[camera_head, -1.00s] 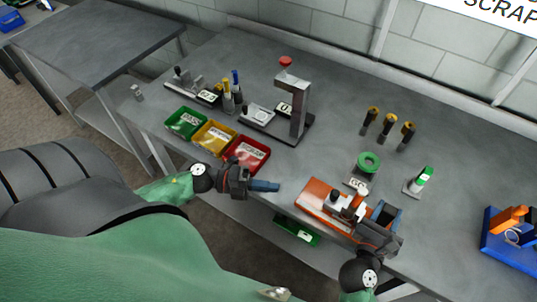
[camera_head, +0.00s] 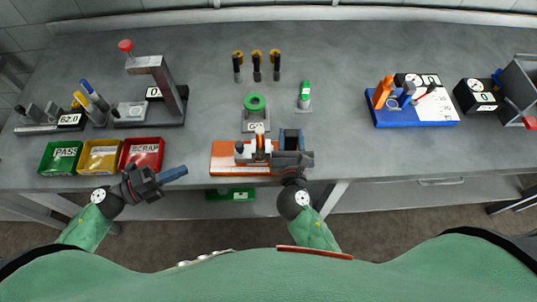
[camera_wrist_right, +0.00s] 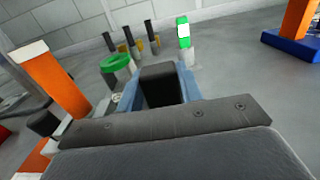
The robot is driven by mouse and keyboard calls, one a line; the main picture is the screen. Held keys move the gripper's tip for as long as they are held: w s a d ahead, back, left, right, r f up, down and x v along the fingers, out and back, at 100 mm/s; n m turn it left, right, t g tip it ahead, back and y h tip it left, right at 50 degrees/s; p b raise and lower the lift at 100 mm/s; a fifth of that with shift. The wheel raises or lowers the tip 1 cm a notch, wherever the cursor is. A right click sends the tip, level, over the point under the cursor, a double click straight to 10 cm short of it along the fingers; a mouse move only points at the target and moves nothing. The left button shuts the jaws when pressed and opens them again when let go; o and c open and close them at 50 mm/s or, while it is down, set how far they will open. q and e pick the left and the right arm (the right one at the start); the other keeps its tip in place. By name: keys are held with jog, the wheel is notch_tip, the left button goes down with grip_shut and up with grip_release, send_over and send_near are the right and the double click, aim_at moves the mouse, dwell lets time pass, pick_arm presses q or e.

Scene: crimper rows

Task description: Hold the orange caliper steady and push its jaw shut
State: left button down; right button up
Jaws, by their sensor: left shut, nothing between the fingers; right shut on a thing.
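The orange caliper (camera_head: 228,164) lies near the front edge of the bench in the head view, with an orange base and white and black upright parts. In the right wrist view its orange upright with a white top (camera_wrist_right: 50,80) stands at the left. My right gripper (camera_head: 291,138) is at the caliper's right end. Its blue fingers are shut on a black block (camera_wrist_right: 160,84), seemingly part of the caliper; the contact is partly hidden. My left gripper (camera_head: 176,173) is shut and empty, left of the caliper and apart from it, its blue fingertips pointing right.
Green (camera_head: 58,157), yellow (camera_head: 100,157) and red (camera_head: 143,154) trays sit at the left. A gauge stand (camera_head: 155,70) is behind them. A green-ringed item (camera_head: 255,103) and a green-topped item (camera_head: 305,95) stand behind the caliper. A blue board (camera_head: 395,119) lies right.

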dwell(0.5)
jog(key=o, duration=1.2)
jog(key=shift+c, duration=0.2)
jog(key=s, duration=1.2)
jog(key=shift+a, duration=0.25)
pick_arm(q)
jog(key=shift+s, duration=0.1)
pick_arm(e)
jog(key=shift+s, duration=0.1)
